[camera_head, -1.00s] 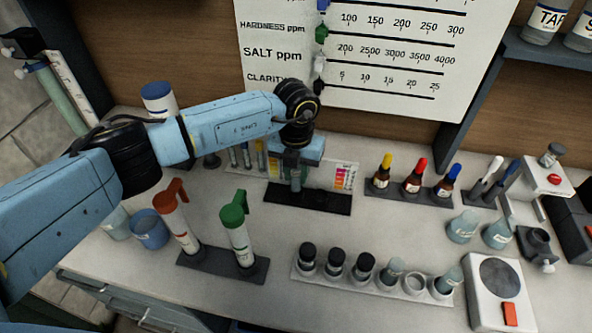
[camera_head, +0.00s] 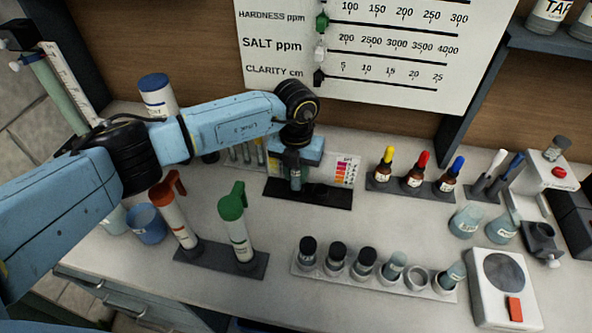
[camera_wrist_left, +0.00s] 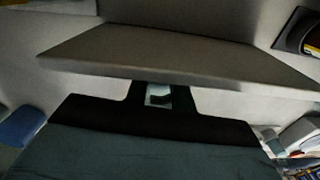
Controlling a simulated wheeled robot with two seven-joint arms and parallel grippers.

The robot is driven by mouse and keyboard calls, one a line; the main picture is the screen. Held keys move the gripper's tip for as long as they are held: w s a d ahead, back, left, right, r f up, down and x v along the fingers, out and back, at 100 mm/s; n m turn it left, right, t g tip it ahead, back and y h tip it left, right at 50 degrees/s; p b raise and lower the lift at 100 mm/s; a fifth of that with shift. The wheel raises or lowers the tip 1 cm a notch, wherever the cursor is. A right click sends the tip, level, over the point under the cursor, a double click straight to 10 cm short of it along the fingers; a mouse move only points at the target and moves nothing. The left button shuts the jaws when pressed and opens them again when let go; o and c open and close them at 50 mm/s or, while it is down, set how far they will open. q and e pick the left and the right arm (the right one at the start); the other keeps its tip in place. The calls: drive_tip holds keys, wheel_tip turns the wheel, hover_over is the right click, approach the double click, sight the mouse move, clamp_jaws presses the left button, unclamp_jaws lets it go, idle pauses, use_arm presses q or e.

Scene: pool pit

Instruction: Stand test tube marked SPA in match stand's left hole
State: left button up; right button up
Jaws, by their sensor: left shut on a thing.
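My left gripper (camera_head: 296,163) points down over the match stand and is shut on a test tube (camera_head: 295,184), whose lower part shows below the fingers. Its SPA marking cannot be read. The match stand (camera_head: 330,200) has a long black base and a pale card with coloured squares at its right. The tube is upright at the stand's left half; its lower end is close to the base, and the gripper and tube hide the hole. The left wrist view shows a small pale patch of the tube (camera_wrist_left: 158,95) between dark fingers. My right gripper is not in view.
A rack with tubes (camera_head: 245,155) stands behind, left of the gripper. Red- and green-topped cylinders (camera_head: 236,228) stand in front left. Dropper bottles (camera_head: 415,175) stand to the right. A white rack of vials (camera_head: 375,275) lies in front. Bare counter separates it from the stand.

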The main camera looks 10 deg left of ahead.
use_arm(q)
drive_tip(key=shift+f, duration=0.2)
idle(0.6)
drive_tip(key=o, duration=1)
drive_tip(key=shift+o, duration=0.2)
wheel_tip(320, 180, up, 7)
drive_tip(key=p, duration=0.4)
drive_tip(key=shift+p, duration=0.3)
